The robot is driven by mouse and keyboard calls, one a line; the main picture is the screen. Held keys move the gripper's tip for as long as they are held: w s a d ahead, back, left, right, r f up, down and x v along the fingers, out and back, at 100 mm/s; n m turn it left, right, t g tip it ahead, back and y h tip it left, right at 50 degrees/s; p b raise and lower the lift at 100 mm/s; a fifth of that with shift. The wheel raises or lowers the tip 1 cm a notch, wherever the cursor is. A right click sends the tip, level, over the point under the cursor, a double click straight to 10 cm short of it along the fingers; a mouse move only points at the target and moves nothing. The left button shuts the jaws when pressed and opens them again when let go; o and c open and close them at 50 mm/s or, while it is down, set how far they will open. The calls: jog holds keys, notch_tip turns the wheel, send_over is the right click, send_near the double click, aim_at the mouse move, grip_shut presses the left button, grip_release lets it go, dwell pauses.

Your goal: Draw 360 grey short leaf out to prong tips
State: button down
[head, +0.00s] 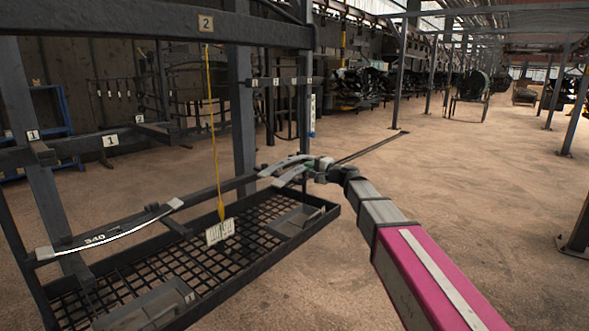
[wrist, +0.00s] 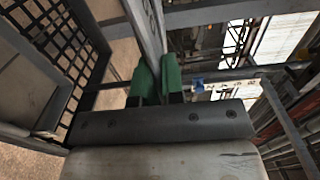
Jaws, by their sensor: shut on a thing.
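My gripper (head: 306,172) is at the right end of the rack, beside the grey short leaf (head: 280,167). In the wrist view its two green finger pads (wrist: 157,78) are shut on the edge of a grey leaf (wrist: 147,32), which runs up and away between them. No number is readable on this leaf, and part of it is hidden by my gripper. A longer grey leaf (head: 110,236) marked 340, with a light edge, rests at the left of the rack. I cannot tell how far along its prong the held leaf sits.
A black mesh tray (head: 262,240) lies below the leaves and holds grey blocks (head: 150,306). A yellow cord (head: 213,130) hangs from the beam marked 2 to a white tag (head: 220,231). Dark uprights (head: 243,110) stand behind. The floor (head: 470,190) to the right is open.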

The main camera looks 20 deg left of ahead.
jog(key=shift+v, duration=1.05)
jog(key=shift+s+d+r, duration=0.1)
jog(key=shift+d, duration=0.1)
jog(key=shift+f, duration=0.25)
jog(key=c, duration=1.1)
grip_release()
jog(key=shift+c, duration=0.2)
jog(key=v, duration=1)
jog(key=s+d+f+n+g+h, duration=0.15)
jog(key=s+d+f+h, duration=0.25)
jog(key=d+f, duration=0.5)
jog(key=s+d+f+n+g+h, duration=0.15)
jog(key=s+d+f+h, duration=0.35)
jog(key=f, duration=0.9)
jog(key=s+d+f+g+h, duration=0.1)
jog(key=s+d+f+h, duration=0.1)
jog(key=d, duration=0.4)
jog(key=s+d+f+n+g+h, duration=0.1)
jog(key=s+d+f+h, duration=0.2)
jog(key=s+d+f, duration=0.2)
jog(key=s+d+f+g+h, duration=0.1)
jog(key=s+d+f+h, duration=0.1)
jog(key=s+d+f, duration=0.2)
jog(key=d+f, duration=0.2)
jog(key=d, duration=0.2)
jog(key=shift+g+h, duration=0.3)
jog(key=shift+g, duration=0.1)
